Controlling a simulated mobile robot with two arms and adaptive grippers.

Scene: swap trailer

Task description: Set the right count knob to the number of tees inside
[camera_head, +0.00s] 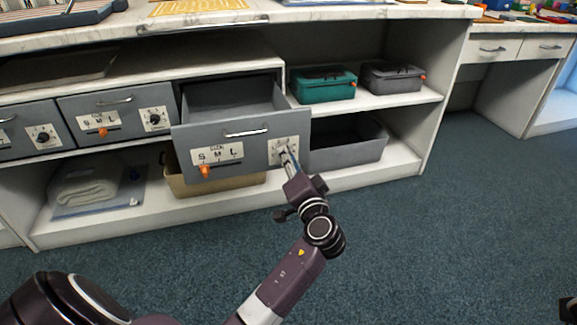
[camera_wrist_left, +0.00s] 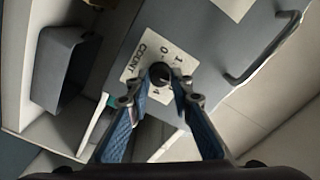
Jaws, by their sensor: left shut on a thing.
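The right grey drawer (camera_head: 247,146) is pulled open under the counter. Its front has a handle, a size slider plate with S, M and L, and the count knob plate (camera_head: 278,152) at its right end. My left gripper (camera_head: 287,160) is at that plate, shut on the black count knob (camera_wrist_left: 160,73). The left wrist view shows the word COUNT and digits such as 0, 1 and 4 around it. I cannot read the pointer clearly. The drawer's inside shows bare walls; its floor is mostly hidden by the front, and no tees show.
A closed drawer (camera_head: 118,116) with its own slider and knob is at the left. Teal (camera_head: 324,84) and grey (camera_head: 391,77) boxes stand on the right shelf. A grey bin (camera_head: 347,146) is below. A dark fragment at the bottom right edge may be my right gripper.

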